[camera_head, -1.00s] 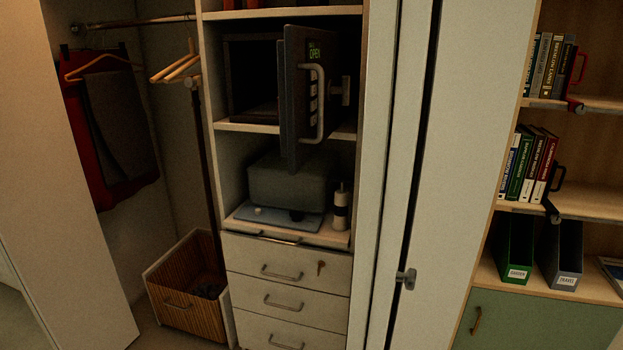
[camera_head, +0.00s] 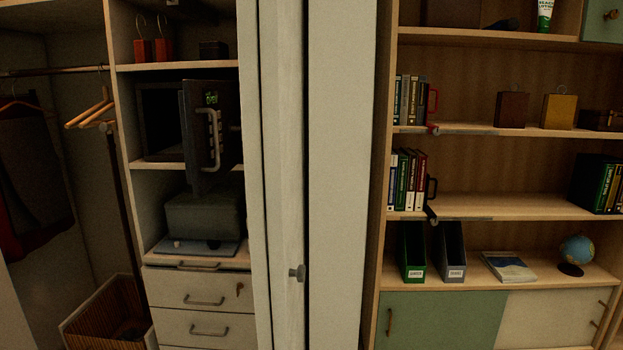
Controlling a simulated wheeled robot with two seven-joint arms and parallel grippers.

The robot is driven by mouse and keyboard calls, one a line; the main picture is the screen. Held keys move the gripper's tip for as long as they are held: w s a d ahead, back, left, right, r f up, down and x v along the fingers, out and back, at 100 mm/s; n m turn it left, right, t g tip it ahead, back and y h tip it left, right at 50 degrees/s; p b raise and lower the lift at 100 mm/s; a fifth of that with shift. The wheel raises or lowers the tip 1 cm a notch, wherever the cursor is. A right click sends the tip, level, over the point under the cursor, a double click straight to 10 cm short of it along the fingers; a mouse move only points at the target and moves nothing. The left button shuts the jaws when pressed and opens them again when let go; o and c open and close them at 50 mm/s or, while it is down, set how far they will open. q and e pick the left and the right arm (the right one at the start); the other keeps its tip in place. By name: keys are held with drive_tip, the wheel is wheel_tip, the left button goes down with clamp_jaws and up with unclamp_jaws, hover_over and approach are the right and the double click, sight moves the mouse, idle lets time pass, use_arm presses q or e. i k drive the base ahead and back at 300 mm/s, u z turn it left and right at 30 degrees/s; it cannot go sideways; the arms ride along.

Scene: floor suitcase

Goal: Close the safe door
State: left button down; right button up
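The safe (camera_head: 158,121) stands on a shelf of the wardrobe, left of the middle of the head view. Its dark door (camera_head: 197,150) is swung open and sticks out toward me, with the dark inside of the safe showing to its left. The door carries a grey vertical bar handle (camera_head: 214,140) and a small green display (camera_head: 211,98). Neither of my grippers is in view.
A white wardrobe panel (camera_head: 338,180) stands right of the safe. A grey box (camera_head: 203,214) sits on the shelf below, above drawers (camera_head: 190,291). A bookshelf (camera_head: 500,213) with books and binders fills the right side.

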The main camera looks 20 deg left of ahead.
sight(197, 99)
drive_tip(key=z, duration=0.35)
drive_tip(key=i, duration=1.05)
drive_tip(key=u, duration=1.5)
